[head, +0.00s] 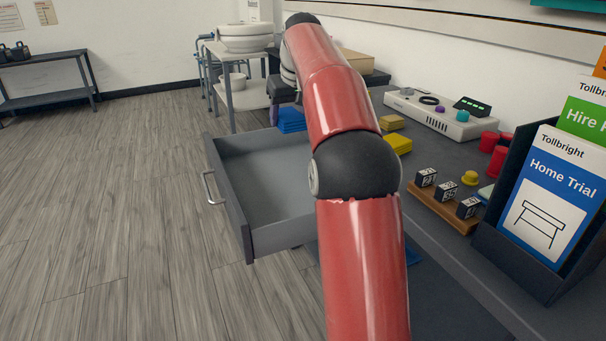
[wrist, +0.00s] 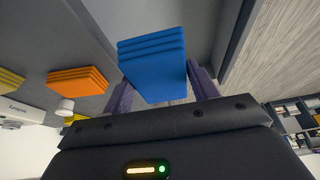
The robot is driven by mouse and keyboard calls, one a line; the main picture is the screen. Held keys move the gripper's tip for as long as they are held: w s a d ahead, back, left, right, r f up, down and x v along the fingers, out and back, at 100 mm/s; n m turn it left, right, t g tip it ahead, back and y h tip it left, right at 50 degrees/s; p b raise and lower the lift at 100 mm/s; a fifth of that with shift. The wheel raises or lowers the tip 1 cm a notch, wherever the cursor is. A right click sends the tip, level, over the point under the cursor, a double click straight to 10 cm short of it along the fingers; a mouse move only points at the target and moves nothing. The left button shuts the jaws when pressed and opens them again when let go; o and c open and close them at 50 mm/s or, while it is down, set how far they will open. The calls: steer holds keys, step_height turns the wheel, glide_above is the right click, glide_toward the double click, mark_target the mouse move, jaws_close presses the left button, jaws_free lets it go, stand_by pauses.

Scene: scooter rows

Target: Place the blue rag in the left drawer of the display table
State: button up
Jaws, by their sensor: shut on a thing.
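The blue rag (head: 291,120), a folded stack, is at the far end of the open drawer in the head view. In the wrist view the blue rag (wrist: 153,62) sits between the two purple fingers of my gripper (wrist: 165,92), which is shut on it. The drawer (head: 229,196) of the display table (head: 455,262) is pulled out on the left, with a metal handle. Its visible inside is empty. I cannot tell the rag's height above it.
Yellow folded stacks (head: 398,144) lie on the table, and an orange one (wrist: 77,82) shows in the wrist view. A white console (head: 440,114), a wooden block holder (head: 440,205) and a leaflet stand (head: 545,190) line the right. The floor (head: 110,220) left of the drawer is clear.

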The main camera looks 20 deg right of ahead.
mark_target(289, 190)
step_height(289, 190, down, 20)
steer(key=b, duration=0.5)
steer(key=shift+r+b, duration=0.1)
steer(key=shift+b, duration=0.25)
steer(key=shift+f, duration=0.2)
steer(key=o, duration=1)
steer(key=shift+c, duration=0.2)
steer(key=shift+s+r, duration=0.1)
steer(key=shift+r, duration=0.4)
steer(key=p+v, duration=0.2)
steer(key=v, duration=0.9)
steer(key=shift+r, duration=0.15)
